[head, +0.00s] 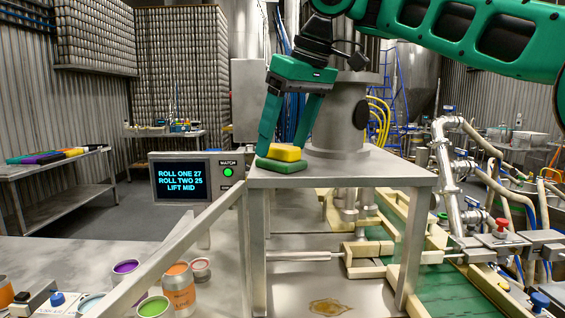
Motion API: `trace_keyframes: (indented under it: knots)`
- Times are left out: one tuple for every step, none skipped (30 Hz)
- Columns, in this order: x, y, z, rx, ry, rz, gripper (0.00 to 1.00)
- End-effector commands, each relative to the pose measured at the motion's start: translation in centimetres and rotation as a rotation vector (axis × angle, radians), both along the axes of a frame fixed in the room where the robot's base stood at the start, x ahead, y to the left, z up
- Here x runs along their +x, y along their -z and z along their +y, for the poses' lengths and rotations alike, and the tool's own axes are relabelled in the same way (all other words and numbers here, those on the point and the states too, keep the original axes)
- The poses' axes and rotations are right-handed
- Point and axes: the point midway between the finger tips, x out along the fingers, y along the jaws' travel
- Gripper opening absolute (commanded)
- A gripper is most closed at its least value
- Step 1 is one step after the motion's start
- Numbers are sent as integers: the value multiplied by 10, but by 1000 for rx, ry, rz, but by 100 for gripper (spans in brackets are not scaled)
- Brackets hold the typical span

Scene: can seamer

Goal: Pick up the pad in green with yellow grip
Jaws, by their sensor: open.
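The green pad (281,164) lies flat on the metal top of the seamer frame (375,177), near its left front edge. Its yellow grip (284,153) sits on top of it. My gripper (284,146) points down over the pad with its green fingers apart. The left finger reaches down beside the left side of the pad and grip. The right finger is behind or above the grip, and its tip is partly hidden. I cannot tell whether either finger touches the pad.
A grey seamer column (340,120) rises just behind the pad. A display box (196,177) stands at the left of the frame. Cans, one an orange can (179,290), stand on the lower left bench. Several coloured pads (50,156) lie on a far left table. The plate's right side is clear.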

Motion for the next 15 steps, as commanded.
trace_keyframes:
  knots:
    - [-1,2,2,-2,-3,0,73]
    - [-1,3,2,-1,-2,0,73]
    - [-1,4,3,-1,-2,-1,73]
    - [0,4,3,0,-3,-2,73]
    - [0,5,3,0,-1,-1,73]
    - [0,6,3,0,-2,-1,73]
    - [1,7,3,0,-1,-1,73]
    - [1,8,3,1,0,-1,73]
    - [1,10,5,2,-2,0,73]
    - [2,12,6,2,-3,1,73]
    - [2,13,6,3,-1,1,73]
    - [2,15,7,2,-2,1,73]
    - [3,17,7,2,-2,1,73]
    - [4,19,8,2,-2,2,73]
    - [5,20,8,3,0,1,73]
